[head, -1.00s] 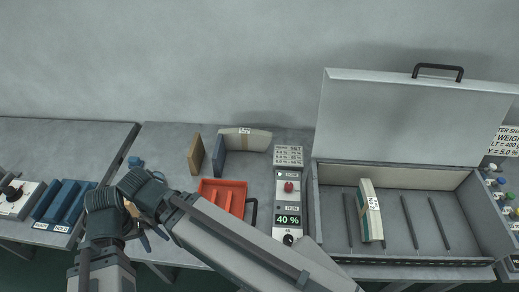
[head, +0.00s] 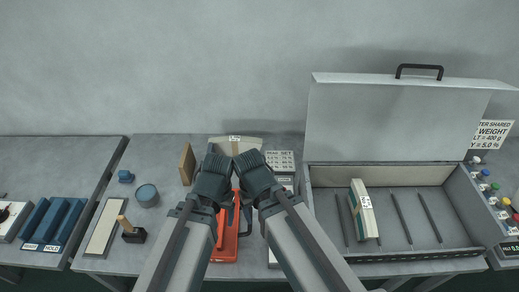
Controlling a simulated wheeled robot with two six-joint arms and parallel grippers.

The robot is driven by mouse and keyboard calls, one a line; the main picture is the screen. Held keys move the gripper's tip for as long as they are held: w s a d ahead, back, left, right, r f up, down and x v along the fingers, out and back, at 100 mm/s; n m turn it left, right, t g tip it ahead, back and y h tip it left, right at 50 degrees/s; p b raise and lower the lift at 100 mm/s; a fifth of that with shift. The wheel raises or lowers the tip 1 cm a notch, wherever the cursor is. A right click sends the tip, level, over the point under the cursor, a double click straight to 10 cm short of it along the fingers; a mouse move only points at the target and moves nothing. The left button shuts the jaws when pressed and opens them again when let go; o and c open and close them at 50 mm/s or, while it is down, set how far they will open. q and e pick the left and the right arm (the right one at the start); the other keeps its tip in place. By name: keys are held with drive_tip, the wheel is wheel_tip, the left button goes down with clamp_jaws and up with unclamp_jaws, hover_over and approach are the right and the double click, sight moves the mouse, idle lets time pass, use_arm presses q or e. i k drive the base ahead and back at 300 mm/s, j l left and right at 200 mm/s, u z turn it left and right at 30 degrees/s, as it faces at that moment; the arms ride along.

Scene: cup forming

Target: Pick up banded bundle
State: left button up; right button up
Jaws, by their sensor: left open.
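A cream bundle with a white label (head: 236,146) lies at the back of the middle table, its lower part hidden behind my wrists. A second cream bundle with a white label (head: 364,209) stands in the open grey case, leaning slightly. My left gripper (head: 221,218) and right gripper (head: 246,216) are side by side over the orange tray, in front of the back bundle. The left one is open, with nothing seen in it. The right fingers are mostly hidden by my arm, so their state is unclear.
The orange tray (head: 228,243) is partly covered by my arms. A tan block (head: 187,164) stands left of the back bundle. A round blue-grey pot (head: 147,195), a cream strip (head: 103,226) and a wooden-handled tool (head: 127,229) are at left. The case lid (head: 400,125) stands open.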

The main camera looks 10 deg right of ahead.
sight(231, 146)
drive_tip(key=j+z, duration=0.15)
drive_tip(key=z, duration=0.25)
drive_tip(key=j+z, duration=0.1)
drive_tip(key=z, duration=0.3)
drive_tip(key=j+z, duration=0.1)
drive_tip(key=z, duration=0.3)
drive_tip(key=k+j+z, duration=0.1)
drive_tip(key=z, duration=0.3)
